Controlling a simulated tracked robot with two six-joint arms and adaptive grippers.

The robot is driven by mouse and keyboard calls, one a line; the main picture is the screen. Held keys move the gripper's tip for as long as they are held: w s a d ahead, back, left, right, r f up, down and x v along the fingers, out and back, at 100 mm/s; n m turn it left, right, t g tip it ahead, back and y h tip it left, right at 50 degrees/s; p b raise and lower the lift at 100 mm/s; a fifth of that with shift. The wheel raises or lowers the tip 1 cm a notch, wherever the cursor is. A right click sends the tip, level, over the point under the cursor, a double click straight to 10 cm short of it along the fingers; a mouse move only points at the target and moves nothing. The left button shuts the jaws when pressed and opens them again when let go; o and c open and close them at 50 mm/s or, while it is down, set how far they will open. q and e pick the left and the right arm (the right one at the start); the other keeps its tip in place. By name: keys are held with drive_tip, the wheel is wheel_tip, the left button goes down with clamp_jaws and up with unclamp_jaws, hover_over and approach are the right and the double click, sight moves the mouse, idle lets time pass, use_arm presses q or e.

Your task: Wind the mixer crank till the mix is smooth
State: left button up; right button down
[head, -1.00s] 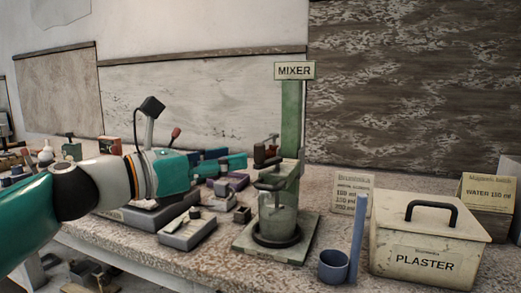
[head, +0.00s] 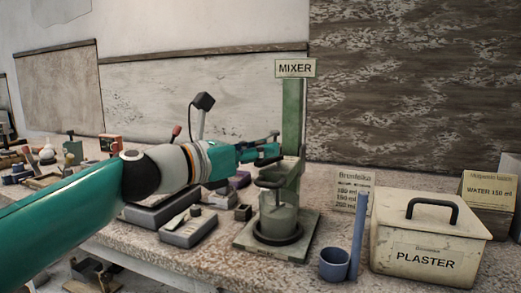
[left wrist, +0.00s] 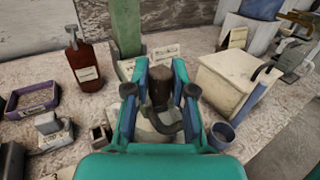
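The green mixer (head: 291,120) stands on the bench under its MIXER sign, with a see-through jar (head: 279,218) on its base. Pale mix shows in the jar; I cannot tell how smooth it is. My left gripper (head: 271,148) is at the crank height of the mixer, its fingers apart. In the left wrist view, the dark upright crank knob (left wrist: 159,85) stands between the fingertips, with a bent dark arm below it. The fingers flank the knob; I see no clear grip on it. In the head view the gripper hides the knob. My right gripper is not in view.
A plaster box (head: 428,235) with a black handle and a blue cup (head: 334,264) stand right of the mixer. A brown bottle (left wrist: 88,68) stands behind in the left wrist view.

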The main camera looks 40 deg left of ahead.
use_arm(q)
clamp_jaws()
